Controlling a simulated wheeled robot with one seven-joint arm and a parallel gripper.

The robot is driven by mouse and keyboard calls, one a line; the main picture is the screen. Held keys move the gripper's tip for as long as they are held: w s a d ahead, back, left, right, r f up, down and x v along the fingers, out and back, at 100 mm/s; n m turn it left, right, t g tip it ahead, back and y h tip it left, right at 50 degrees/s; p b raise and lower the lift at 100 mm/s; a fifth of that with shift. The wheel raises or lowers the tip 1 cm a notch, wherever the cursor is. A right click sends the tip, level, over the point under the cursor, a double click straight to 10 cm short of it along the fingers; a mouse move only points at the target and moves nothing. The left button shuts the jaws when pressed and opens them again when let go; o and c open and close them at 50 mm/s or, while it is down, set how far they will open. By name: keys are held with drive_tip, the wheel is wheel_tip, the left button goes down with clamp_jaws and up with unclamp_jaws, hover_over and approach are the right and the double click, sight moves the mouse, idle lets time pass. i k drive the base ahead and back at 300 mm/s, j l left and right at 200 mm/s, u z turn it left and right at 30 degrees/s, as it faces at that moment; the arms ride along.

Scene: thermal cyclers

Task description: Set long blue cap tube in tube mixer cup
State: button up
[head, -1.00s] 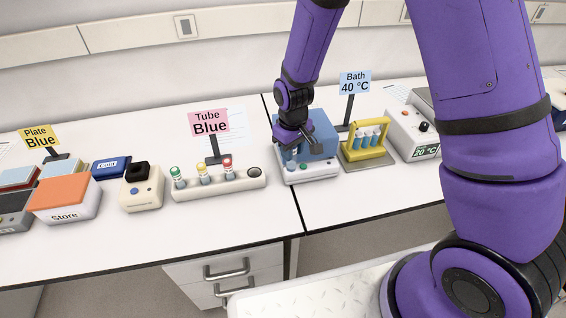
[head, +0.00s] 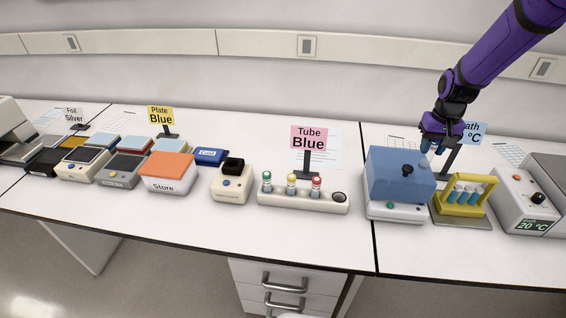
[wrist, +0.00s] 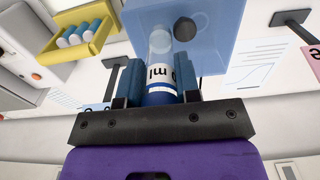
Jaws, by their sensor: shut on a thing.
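My gripper (head: 438,142) is raised above the right part of the bench and shut on a clear tube (head: 425,151). The wrist view shows the tube (wrist: 160,70) between both fingers, with a white printed band and dark blue at the end near my palm. Its clear end points away from the palm. The tube's full length is partly hidden by the fingers. The tube mixer, a small cream device (head: 231,186) with a black cup (head: 233,165) on top, stands left of the tube rack, well left of my gripper. The cup looks empty, but its inside is too small to tell.
A cream rack (head: 300,199) holds green-, yellow- and red-capped tubes. A blue-lidded box (head: 400,172) stands below my gripper, beside a yellow tube carrier (head: 465,202). The Tube Blue sign (head: 308,140) and an orange-topped Store box (head: 167,170) flank the mixer. The front bench strip is clear.

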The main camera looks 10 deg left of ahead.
sight(235, 170)
drive_tip(key=j, duration=1.95)
drive_tip(key=k, duration=0.05)
